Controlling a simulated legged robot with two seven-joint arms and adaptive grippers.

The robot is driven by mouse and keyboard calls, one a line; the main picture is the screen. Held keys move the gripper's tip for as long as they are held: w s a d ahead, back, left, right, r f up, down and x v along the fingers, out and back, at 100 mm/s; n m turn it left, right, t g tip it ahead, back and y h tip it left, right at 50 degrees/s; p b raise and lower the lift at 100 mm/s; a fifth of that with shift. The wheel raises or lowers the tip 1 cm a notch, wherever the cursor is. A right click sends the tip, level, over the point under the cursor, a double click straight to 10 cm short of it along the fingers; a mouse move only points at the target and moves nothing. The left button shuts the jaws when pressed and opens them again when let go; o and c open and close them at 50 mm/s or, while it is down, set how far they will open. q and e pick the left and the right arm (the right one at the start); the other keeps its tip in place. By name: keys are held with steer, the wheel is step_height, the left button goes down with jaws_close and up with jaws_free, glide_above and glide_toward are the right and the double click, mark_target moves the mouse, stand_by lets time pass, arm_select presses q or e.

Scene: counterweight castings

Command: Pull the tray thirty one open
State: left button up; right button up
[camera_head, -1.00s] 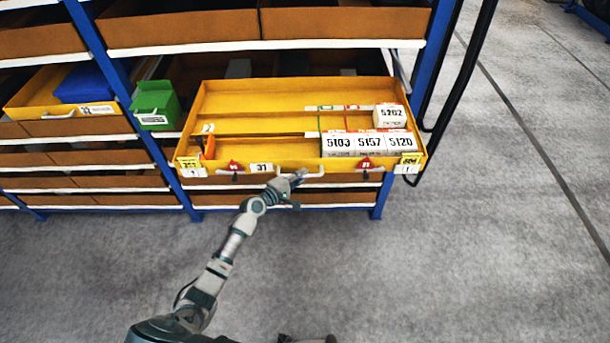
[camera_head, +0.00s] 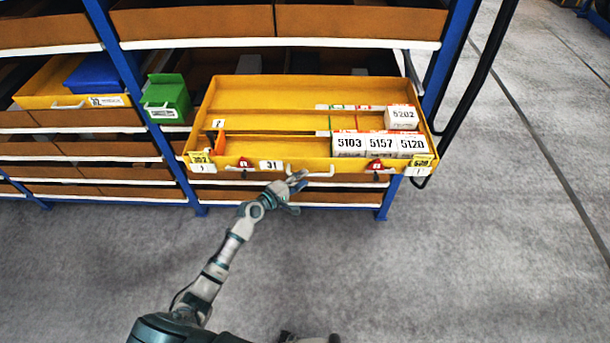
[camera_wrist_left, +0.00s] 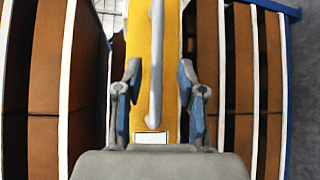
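The yellow tray 31 (camera_head: 262,181) is pulled well out of the shelf, with the label 31 on its front. A pale bar handle (camera_head: 318,174) sits on the front; it also runs lengthwise in the left wrist view (camera_wrist_left: 156,65).
White boxes 5103 (camera_head: 349,144), 5157 (camera_head: 380,145), 5120 (camera_head: 411,145) and 5202 (camera_head: 401,117) stand in the tray's right part. A green bin (camera_head: 167,97) and another yellow tray (camera_head: 45,85) are at left. Blue posts (camera_head: 462,25) frame the shelf. The grey floor in front is clear.

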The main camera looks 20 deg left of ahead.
arm_select(q)
steer(key=s+a, duration=0.7)
steer(key=s, duration=0.1)
steer(key=s+a+f+m+g+y+b, duration=0.15)
steer(key=s+f, duration=0.25)
steer(key=f, duration=0.8)
steer(key=s+a+f+m+g+y, duration=0.1)
steer(key=s+f+m+g+y, duration=0.2)
steer(key=f, duration=0.9)
steer(key=s+a+f+g+y, duration=0.15)
steer(key=s+f, duration=0.35)
steer(key=f, duration=0.7)
steer(key=s+d+f+m+g, duration=0.2)
steer(key=s+f+m, duration=0.2)
steer(key=s+f, duration=0.3)
steer(key=s+d+f+m+g+y+b, duration=0.1)
steer(key=s+f, duration=0.6)
steer(key=s, duration=1.1)
steer(key=s+d+f+m+g+y, duration=0.1)
steer(key=s+d+f+m+g, duration=0.3)
steer(key=s+f+m, duration=0.3)
steer(key=s, duration=0.5)
steer(key=shift+s+f+b, duration=0.25)
steer(key=shift+s+b, duration=0.1)
steer(key=shift+b, duration=0.05)
arm_select(e)
steer(key=f, duration=0.3)
steer(key=shift+s+a+f, duration=0.1)
steer(key=shift+s+a, duration=0.1)
steer(key=shift+a, duration=0.2)
